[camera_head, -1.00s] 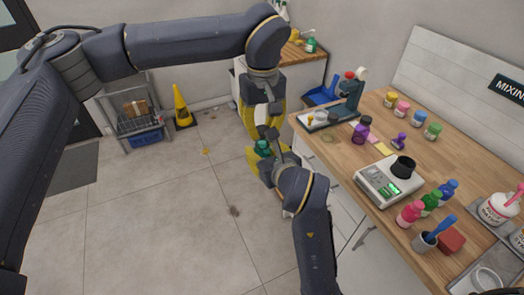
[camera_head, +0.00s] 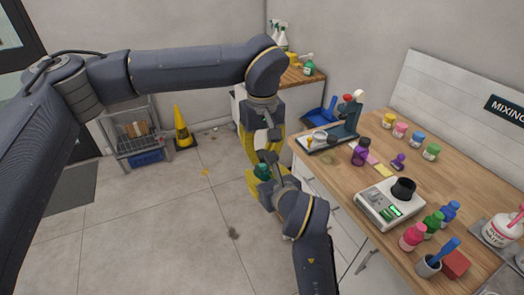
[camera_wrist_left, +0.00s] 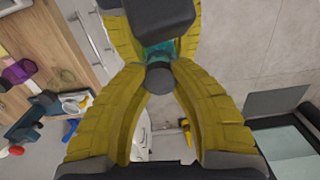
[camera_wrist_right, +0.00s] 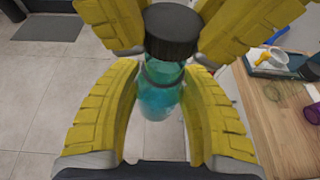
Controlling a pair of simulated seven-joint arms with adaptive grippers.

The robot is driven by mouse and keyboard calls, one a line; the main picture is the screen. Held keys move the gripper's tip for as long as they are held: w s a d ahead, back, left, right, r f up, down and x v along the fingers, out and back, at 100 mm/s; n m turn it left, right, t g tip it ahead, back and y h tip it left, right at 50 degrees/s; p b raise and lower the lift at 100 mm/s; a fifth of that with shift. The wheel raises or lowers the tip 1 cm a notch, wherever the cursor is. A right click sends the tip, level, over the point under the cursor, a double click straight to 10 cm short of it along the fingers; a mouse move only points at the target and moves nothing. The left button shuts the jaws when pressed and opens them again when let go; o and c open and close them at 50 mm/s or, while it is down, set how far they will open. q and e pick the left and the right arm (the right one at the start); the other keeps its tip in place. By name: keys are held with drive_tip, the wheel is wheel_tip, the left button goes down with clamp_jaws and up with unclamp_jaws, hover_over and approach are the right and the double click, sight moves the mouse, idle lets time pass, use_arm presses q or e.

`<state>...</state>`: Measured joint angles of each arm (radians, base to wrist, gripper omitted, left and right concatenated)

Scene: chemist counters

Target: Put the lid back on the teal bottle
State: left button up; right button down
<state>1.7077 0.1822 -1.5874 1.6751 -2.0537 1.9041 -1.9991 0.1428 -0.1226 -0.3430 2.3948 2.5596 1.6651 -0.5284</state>
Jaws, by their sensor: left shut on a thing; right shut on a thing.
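The teal bottle (camera_wrist_right: 160,98) is held in the air by my right gripper (camera_wrist_right: 160,112), whose yellow fingers are closed around its body. It also shows as a small teal patch in the head view (camera_head: 262,171). The dark round lid (camera_wrist_right: 172,30) is between the fingers of my left gripper (camera_wrist_left: 160,88), which comes from above. The lid is right over the bottle's neck and roughly in line with it. I cannot tell whether lid and neck touch. In the left wrist view the lid (camera_wrist_left: 159,76) covers most of the bottle.
A yellow cone (camera_head: 182,128) and a wire cart (camera_head: 138,130) stand behind on the floor. The air around my grippers is clear.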

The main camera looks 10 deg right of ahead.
sight(262, 176)
use_arm(q)
drive_tip(key=shift+f, duration=0.6)
drive_tip(key=shift+f, duration=0.6)
idle(0.4)
drive_tip(key=m, duration=1.3)
drive_tip(key=o, duration=0.7)
drive_tip(key=shift+o, duration=0.3)
